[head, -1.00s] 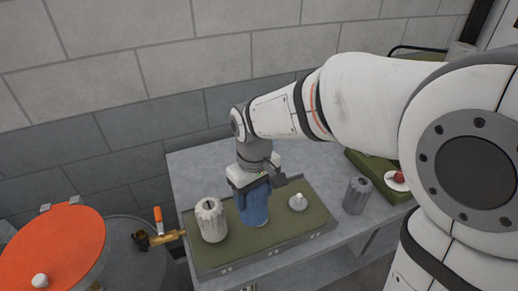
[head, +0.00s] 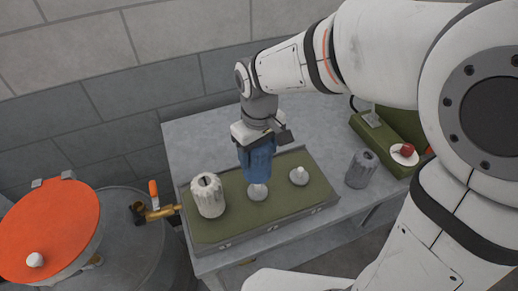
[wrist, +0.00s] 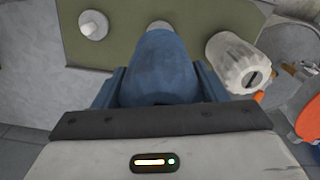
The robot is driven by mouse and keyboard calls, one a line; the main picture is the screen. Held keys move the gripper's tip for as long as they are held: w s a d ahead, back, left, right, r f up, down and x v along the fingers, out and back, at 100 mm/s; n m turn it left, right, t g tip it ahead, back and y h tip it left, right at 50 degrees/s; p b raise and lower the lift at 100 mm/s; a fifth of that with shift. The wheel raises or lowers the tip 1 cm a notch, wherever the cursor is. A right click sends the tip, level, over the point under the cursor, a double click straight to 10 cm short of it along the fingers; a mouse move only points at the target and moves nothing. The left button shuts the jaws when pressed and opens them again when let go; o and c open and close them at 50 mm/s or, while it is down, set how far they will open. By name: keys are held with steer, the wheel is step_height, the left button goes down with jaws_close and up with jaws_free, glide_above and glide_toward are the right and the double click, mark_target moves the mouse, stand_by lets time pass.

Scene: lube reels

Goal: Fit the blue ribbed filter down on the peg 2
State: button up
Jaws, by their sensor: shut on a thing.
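My gripper (head: 260,138) is shut on the blue ribbed filter (head: 257,159) and holds it roughly upright above the green tray (head: 235,224). A pale middle peg (head: 258,192) shows just below the filter's lower end, with its top partly hidden in the head view. In the wrist view the filter (wrist: 160,68) fills the middle between the fingers, and part of the middle peg (wrist: 160,25) shows past it. A second bare peg (head: 298,176) stands to the right. No peg numbers are readable.
A whitish ribbed filter (head: 208,196) stands at the tray's left end. A grey ribbed filter (head: 360,170) stands on the table right of the tray. A drum with an orange lid (head: 50,222) and brass tap (head: 155,212) is at left. A green case (head: 375,135) lies at right.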

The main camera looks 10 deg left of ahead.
steer(key=shift+f+b, duration=1.45)
steer(key=shift+f, duration=0.65)
steer(key=shift+f+b, duration=1.85)
steer(key=shift+f, duration=0.55)
steer(key=o, duration=1.5)
step_height(320, 180, up, 8)
steer(key=shift+f, duration=0.1)
steer(key=shift+d, duration=0.1)
